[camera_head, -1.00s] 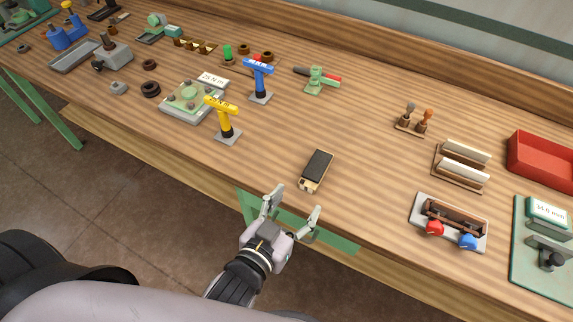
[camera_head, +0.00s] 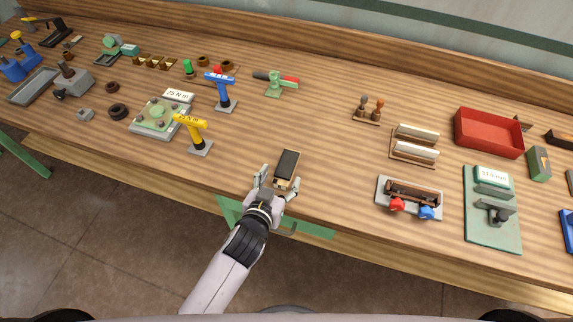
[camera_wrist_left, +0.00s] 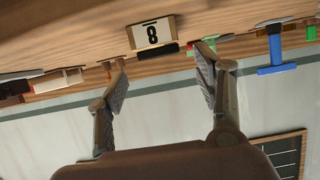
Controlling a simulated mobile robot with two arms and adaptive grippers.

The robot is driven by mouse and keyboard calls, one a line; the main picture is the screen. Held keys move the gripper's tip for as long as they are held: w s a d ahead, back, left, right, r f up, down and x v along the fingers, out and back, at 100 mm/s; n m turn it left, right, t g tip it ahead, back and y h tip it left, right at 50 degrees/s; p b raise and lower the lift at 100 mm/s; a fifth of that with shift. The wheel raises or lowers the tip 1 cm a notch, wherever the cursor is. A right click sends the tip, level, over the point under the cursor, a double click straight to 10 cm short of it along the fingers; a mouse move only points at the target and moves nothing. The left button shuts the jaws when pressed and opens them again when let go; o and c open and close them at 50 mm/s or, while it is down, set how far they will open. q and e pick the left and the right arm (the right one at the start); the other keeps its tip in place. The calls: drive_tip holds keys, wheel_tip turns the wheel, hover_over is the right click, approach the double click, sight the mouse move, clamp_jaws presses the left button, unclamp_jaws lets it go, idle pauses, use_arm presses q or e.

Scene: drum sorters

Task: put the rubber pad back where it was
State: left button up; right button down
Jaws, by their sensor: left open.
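A dark rectangular pad (camera_head: 288,162), which I take for the rubber pad, lies on a small light wooden block (camera_head: 281,184) near the table's front edge. My right gripper is out of view.
A yellow T-handled tool (camera_head: 192,132) and a blue one (camera_head: 221,92) stand to the left. A grey tray (camera_head: 381,197) with red and blue knobs, a green plate (camera_head: 485,235) and a red bin (camera_head: 489,133) are to the right. Table around the block is clear.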

sight(286, 166)
use_arm(q)
drive_tip(key=shift+p+x, duration=0.65)
drive_tip(key=shift+x, duration=2.35)
drive_tip(key=shift+a, duration=0.1)
drive_tip(key=shift+r, duration=0.1)
drive_tip(key=c, duration=1.4)
